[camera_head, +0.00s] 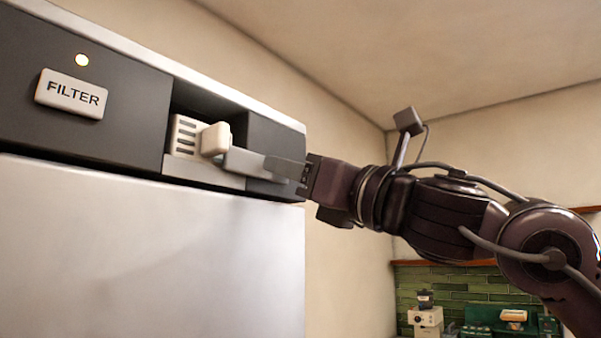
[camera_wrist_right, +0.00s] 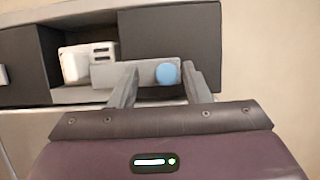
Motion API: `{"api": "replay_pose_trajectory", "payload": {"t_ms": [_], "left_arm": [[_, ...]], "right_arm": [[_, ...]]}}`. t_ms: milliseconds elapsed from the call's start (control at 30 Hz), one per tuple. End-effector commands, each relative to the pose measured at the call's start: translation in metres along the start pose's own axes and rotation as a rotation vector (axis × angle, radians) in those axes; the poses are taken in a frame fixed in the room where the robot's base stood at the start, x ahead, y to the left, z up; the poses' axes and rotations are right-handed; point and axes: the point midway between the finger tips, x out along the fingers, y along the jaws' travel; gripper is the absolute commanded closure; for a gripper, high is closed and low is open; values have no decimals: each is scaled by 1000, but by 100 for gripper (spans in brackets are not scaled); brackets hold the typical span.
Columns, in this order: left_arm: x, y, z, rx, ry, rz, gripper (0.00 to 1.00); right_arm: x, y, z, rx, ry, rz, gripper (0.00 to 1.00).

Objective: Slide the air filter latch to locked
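The cream latch knob (camera_head: 215,138) juts out in front of a white slotted block, the air filter (camera_head: 184,134), in a recess of the dark panel. In the right wrist view the knob (camera_wrist_right: 75,64) is left of the slots (camera_wrist_right: 103,53). A pale grey strip (camera_wrist_right: 105,75) below them bears a blue round mark (camera_wrist_right: 167,75). My right gripper (camera_head: 262,164) reaches in from the right, close to the recess. In its wrist view the fingers (camera_wrist_right: 160,68) stand apart, right of the knob, with the blue mark between them and nothing held. My left gripper is out of view.
A FILTER label (camera_head: 71,93) and a lit lamp (camera_head: 82,60) are on the dark panel at left. The pale metal front (camera_head: 150,255) lies below. A shelf area with small appliances (camera_head: 425,318) is far off at lower right.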

Motion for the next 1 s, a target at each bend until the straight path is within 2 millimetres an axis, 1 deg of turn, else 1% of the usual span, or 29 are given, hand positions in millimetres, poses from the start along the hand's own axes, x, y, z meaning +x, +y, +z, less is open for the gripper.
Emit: {"api": "replay_pose_trajectory", "payload": {"t_ms": [200, 300, 367, 500, 700, 833, 1000], "left_arm": [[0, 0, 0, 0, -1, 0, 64], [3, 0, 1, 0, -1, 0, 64], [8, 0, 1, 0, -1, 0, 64], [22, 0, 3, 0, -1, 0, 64], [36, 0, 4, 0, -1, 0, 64], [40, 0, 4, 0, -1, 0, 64], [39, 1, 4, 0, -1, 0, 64]], "right_arm": [[0, -1, 0, 1, -1, -3, 57], [-4, -2, -1, 0, -2, -4, 57], [-11, -2, -2, -1, -2, -3, 57], [-35, -1, -4, -4, -2, -4, 57], [-66, 0, -2, -2, -3, -2, 57], [-76, 0, -1, -1, -1, -2, 57], [-78, 1, 1, 0, -1, -1, 57]]}}
